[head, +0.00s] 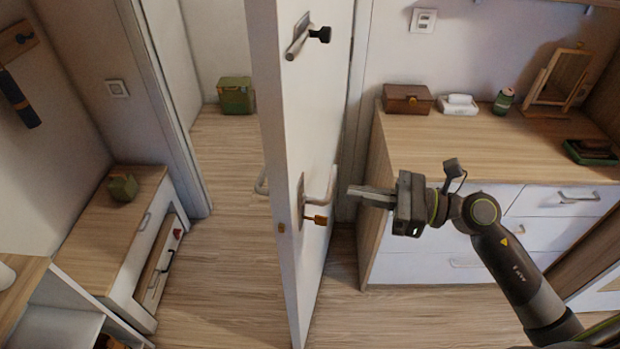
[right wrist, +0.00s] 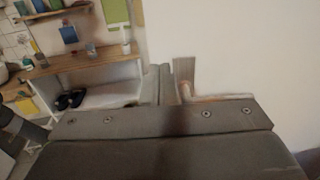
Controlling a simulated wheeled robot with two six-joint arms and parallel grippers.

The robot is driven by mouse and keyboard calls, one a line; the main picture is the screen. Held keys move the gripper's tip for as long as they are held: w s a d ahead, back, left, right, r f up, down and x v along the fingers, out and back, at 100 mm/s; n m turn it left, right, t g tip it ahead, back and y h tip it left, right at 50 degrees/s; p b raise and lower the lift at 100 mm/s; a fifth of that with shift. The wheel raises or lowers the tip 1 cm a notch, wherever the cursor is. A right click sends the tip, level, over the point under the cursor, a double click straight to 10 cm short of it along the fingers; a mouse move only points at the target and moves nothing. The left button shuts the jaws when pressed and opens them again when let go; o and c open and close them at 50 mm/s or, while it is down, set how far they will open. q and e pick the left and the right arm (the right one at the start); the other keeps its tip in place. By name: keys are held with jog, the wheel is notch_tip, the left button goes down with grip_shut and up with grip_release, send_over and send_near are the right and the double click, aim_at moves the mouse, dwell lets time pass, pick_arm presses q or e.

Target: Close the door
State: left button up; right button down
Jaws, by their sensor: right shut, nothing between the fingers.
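The white door (head: 312,120) stands open, edge toward me, in the middle of the head view. Its handle (head: 322,190) sticks out on the right face, with a key hanging from the lock (head: 317,218) below it. My right gripper (head: 352,190) is shut and empty, its fingertips pointing left at the door's right face, close to the handle. I cannot tell whether they touch it. In the right wrist view the fingers (right wrist: 168,84) are together before the pale door surface (right wrist: 240,50). My left gripper is not in view.
A wooden-topped dresser (head: 450,150) with white drawers stands right of the door, behind my right arm. The doorway's frame (head: 165,100) is at the left, beside a low cabinet (head: 120,225). A green box (head: 236,95) stands on the floor beyond. Floor left of the door is clear.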

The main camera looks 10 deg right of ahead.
aim_at(293, 182)
jog(key=p+x, duration=0.2)
jog(key=x, duration=0.1)
jog(key=p+x, duration=0.2)
jog(key=x, duration=0.2)
jog(key=shift+w+a+r, duration=0.15)
jog(key=shift+a+r, duration=0.1)
jog(key=shift+a, duration=0.05)
jog(key=shift+w+a+f, duration=0.1)
jog(key=shift+w+a, duration=0.2)
jog(key=shift+a, duration=0.25)
jog(key=shift+w+a+f+p, duration=0.1)
jog(key=shift+w+a+p, duration=0.05)
jog(key=shift+a+p, duration=0.15)
